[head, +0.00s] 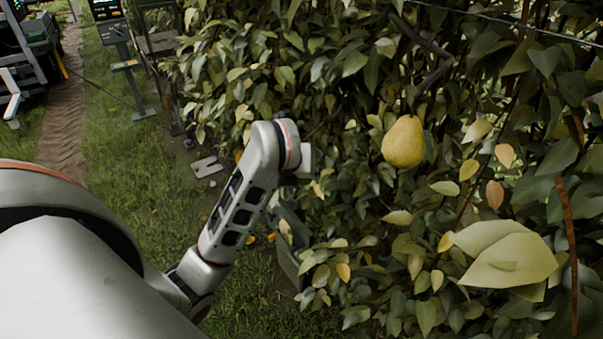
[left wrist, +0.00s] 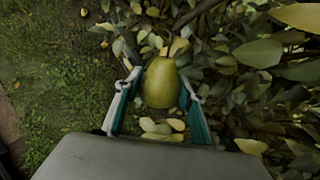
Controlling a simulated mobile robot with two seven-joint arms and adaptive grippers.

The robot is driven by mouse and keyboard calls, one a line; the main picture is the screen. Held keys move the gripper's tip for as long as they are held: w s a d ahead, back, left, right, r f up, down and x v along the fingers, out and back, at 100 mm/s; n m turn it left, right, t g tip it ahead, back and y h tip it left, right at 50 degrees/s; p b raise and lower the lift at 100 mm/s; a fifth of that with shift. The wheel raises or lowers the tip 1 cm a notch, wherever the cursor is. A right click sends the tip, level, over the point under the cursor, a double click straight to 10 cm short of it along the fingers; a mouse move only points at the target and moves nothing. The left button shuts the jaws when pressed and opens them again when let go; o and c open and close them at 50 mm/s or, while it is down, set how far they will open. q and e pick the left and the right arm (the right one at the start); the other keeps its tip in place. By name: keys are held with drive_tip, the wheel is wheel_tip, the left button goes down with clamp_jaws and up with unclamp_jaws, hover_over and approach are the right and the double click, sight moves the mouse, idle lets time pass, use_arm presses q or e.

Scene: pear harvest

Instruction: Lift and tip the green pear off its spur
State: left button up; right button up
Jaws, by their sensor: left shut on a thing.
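A green pear (left wrist: 160,84) hangs upright in the left wrist view, its top near a dark branch (left wrist: 196,14). My left gripper (left wrist: 158,100) is shut on it, with one teal-lined finger on each side. In the head view my left arm reaches up from the lower left to the edge of the foliage, but its fingers and the held pear do not show there. A yellow pear (head: 403,142) hangs apart from my arm in the head view, below a dark branch (head: 432,75). My right gripper is in neither view.
Dense leaves (head: 340,60) fill the middle and right of the head view, with a wire (head: 510,25) across the top right. A dark bin (head: 288,250) stands low beside my arm, partly covered by leaves. Open grass (head: 120,165) and a brick path (head: 64,110) lie left.

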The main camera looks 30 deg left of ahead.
use_arm(q)
drive_tip(key=shift+s+d+f, duration=0.15)
drive_tip(key=shift+s+d, duration=0.25)
drive_tip(key=shift+s, duration=0.3)
drive_tip(key=shift+s+d+f, duration=0.2)
drive_tip(key=shift+s+d, duration=0.2)
drive_tip(key=shift+s, duration=0.25)
drive_tip(key=shift+s+d+f, duration=0.15)
drive_tip(key=shift+s+d, duration=0.25)
drive_tip(key=shift+s, duration=0.3)
